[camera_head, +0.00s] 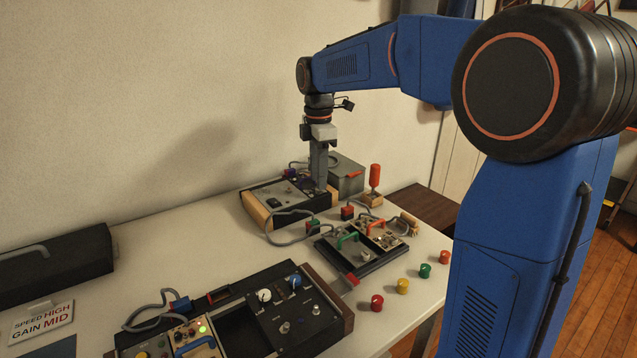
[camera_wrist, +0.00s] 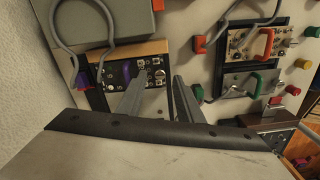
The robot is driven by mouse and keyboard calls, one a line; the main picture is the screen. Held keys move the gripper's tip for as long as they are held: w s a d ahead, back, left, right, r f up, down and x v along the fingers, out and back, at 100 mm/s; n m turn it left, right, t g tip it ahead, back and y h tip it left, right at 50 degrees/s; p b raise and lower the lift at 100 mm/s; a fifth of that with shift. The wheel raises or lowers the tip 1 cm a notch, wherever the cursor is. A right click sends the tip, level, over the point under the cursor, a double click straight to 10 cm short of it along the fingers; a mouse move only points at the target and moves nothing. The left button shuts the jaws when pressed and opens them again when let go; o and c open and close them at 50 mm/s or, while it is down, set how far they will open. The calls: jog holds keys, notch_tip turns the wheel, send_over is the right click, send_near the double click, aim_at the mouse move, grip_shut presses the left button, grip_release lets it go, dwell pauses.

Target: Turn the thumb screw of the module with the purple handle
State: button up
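The module with the purple handle (camera_wrist: 127,70) shows in the wrist view as a black panel set in a wood-sided rack. Small silver screws or knobs sit on it; one (camera_wrist: 159,75) appears between my fingertips. I cannot tell which is the thumb screw. In the head view my gripper (camera_head: 320,189) points straight down at the right end of the rack (camera_head: 262,212) at the back of the table. Contact with the panel cannot be told.
A grey box (camera_head: 347,176) stands right behind the rack, with a cable near it. A tray (camera_head: 362,268) with green- and red-handled modules lies to the right. Several coloured caps (camera_head: 402,286) stand near the edge. A front console (camera_head: 340,318) and a sign (camera_head: 42,321) lie nearer.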

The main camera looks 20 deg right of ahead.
jog(key=shift+f, duration=1.3)
grip_shut()
